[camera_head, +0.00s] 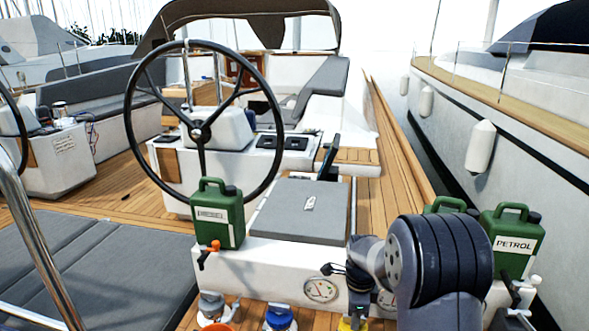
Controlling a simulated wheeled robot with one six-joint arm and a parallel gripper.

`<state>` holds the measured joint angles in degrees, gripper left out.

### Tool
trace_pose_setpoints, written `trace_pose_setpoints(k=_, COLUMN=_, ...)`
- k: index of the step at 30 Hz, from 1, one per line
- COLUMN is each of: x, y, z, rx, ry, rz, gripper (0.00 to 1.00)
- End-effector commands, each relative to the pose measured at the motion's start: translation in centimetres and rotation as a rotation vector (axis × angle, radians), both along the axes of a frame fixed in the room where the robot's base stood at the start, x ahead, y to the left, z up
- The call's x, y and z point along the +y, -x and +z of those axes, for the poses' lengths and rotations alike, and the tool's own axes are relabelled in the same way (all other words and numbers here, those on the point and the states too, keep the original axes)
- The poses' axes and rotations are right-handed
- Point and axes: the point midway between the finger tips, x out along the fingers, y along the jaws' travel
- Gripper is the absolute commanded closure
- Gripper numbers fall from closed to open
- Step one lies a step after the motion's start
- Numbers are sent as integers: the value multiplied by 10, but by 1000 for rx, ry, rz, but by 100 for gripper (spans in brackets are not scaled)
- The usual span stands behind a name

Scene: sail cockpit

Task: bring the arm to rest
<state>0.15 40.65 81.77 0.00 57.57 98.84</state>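My arm (440,262) shows at the lower right, a thick dark ribbed link with a lighter grey joint on its left. It is bent over the right part of the white cockpit bench. Below the grey joint, a dark narrow part that looks like my gripper (358,300) points down beside a round gauge. Its fingertips are too small and too near the lower edge to make out, so I cannot tell if it is open, shut or holding something.
A green can (218,213) stands left of the grey hatch lid (302,210). A green PETROL can (512,240) stands right of my arm, another partly behind it. A steering wheel (203,132) rises beyond. Capped fittings (278,318) line the bench front.

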Motion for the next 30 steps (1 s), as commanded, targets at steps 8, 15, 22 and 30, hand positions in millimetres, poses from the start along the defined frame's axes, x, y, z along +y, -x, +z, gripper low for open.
trace_pose_setpoints(k=8, x=0, y=0, z=1, rx=0, ry=0, rz=-12, gripper=68)
trace_pose_setpoints(k=15, x=0, y=-1, z=27, rx=-5, ry=0, rz=-41, gripper=68)
trace_pose_setpoints(k=22, x=0, y=-1, z=74, rx=-5, ry=0, rz=-41, gripper=68)
trace_pose_setpoints(k=30, x=0, y=1, z=89, rx=7, ry=0, rz=-40, gripper=68)
